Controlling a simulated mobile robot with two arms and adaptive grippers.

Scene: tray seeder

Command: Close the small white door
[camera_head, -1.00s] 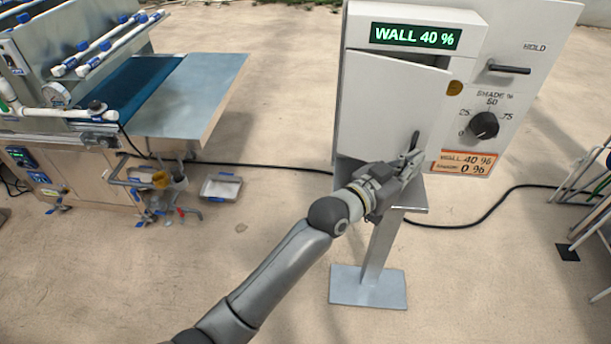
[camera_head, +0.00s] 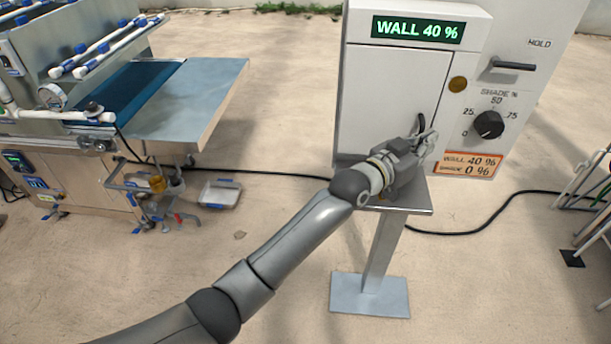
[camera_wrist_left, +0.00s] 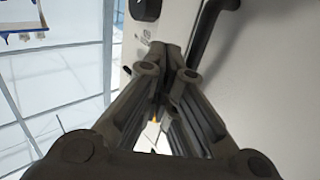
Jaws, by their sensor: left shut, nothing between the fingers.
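The small white door (camera_head: 388,95) is on the front of the white control cabinet, below the green "WALL 40 %" display. In the head view it lies flat against the cabinet front, with no gap that I can see. Its dark upright handle (camera_head: 420,126) is near its lower right edge and also shows in the left wrist view (camera_wrist_left: 205,40). My left gripper (camera_head: 431,145) is at the door's lower right edge, beside the handle. Its fingertips (camera_wrist_left: 172,50) are together and empty; I cannot tell if they touch the door. My right gripper is not in view.
The cabinet carries a black shade knob (camera_head: 488,125), a HOLD lever (camera_head: 513,66) and an orange label (camera_head: 469,165). It stands on a grey post with a base plate (camera_head: 370,295). A seeder machine (camera_head: 75,170) is at the left. A black cable crosses the open floor.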

